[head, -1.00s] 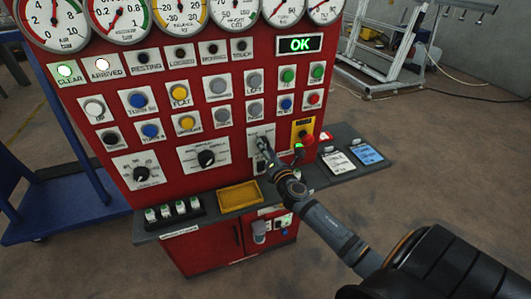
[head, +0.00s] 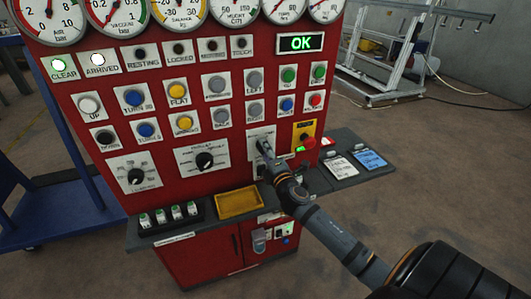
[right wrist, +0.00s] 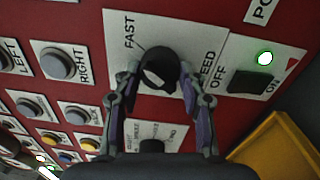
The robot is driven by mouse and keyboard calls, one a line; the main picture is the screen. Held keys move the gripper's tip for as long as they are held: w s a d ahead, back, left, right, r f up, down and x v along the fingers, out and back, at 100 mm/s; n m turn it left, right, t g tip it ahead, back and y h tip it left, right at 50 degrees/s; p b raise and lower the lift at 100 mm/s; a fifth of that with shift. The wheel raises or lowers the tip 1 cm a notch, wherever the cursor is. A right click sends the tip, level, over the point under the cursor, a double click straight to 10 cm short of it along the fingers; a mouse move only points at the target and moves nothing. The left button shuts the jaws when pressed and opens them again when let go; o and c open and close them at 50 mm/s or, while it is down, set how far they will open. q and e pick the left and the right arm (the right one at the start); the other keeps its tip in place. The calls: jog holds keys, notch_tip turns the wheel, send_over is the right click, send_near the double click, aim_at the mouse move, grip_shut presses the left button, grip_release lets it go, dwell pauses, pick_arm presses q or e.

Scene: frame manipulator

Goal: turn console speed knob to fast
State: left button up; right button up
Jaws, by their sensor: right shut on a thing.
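The red console (head: 225,120) fills the middle of the head view. The speed knob (right wrist: 160,70) is a round black knob on a white plate in the right wrist view. The plate's "FAST" label (right wrist: 130,30) is at the knob's upper left, and "SPEED" is at its right. My right gripper (right wrist: 158,85) has one finger on each side of the knob and is shut on it. In the head view my right gripper (head: 264,150) is at the console's lower right and hides the knob. The knob's exact setting is hard to read. My left gripper is out of view.
A red emergency button (head: 309,142) sits just right of my gripper. A shelf with a yellow tray (head: 239,203) juts out below the panel. Two more black knobs (head: 204,160) are to the left. A green-lit black switch (right wrist: 250,80) is beside the speed plate.

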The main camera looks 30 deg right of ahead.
dwell(0.4)
jog(key=o, duration=1.1)
jog(key=shift+o, duration=0.2)
jog(key=v, duration=1.2)
jog(key=shift+d, duration=0.1)
